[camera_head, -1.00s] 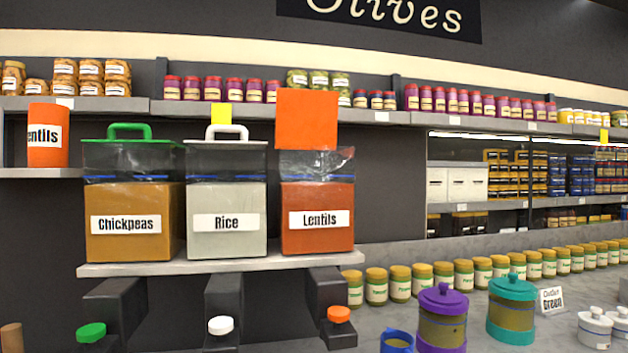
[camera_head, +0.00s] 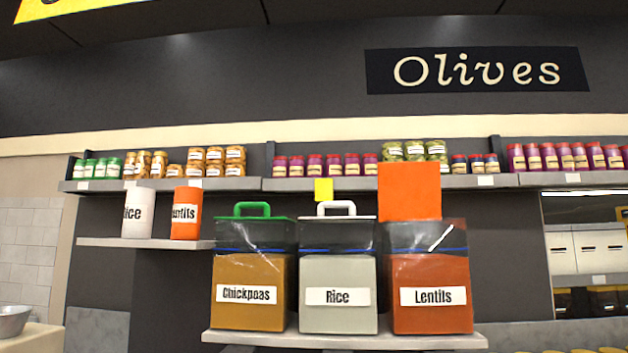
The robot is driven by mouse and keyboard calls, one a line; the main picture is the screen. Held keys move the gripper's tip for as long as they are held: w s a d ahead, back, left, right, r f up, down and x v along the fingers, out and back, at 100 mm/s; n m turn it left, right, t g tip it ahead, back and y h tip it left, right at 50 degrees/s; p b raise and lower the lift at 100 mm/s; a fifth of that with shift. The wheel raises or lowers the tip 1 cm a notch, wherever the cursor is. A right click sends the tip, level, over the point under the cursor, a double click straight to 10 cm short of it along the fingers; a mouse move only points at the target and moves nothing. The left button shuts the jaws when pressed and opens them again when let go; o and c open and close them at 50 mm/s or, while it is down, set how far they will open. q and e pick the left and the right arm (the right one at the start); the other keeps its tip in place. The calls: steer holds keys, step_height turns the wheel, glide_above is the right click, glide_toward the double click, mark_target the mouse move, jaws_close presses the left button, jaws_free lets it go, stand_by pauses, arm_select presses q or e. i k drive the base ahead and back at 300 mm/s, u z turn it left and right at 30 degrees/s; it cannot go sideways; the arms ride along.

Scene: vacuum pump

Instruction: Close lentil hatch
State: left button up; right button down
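The lentils dispenser (camera_head: 431,294) stands at the right end of the dispenser shelf, with an orange lower part, a clear upper part and a "Lentils" label. Its orange hatch (camera_head: 409,191) stands upright above the container's top, so the hatch is open. The chickpeas lid (camera_head: 252,211), green with a handle, and the rice lid (camera_head: 336,210), white with a handle, lie flat on their containers. Neither of my grippers shows in the head view.
The dispenser shelf (camera_head: 290,339) carries the chickpeas container (camera_head: 249,292) and the rice container (camera_head: 337,291) beside the lentils. A small left shelf (camera_head: 110,242) holds a white rice canister (camera_head: 139,213) and an orange lentils canister (camera_head: 186,213). A jar shelf (camera_head: 330,184) runs behind the hatch.

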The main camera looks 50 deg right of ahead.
mark_target(407, 191)
steer(key=u, duration=1.45)
steer(key=k, duration=2.25)
steer(key=z, duration=1.85)
steer(key=i, duration=0.55)
steer(key=u, duration=0.1)
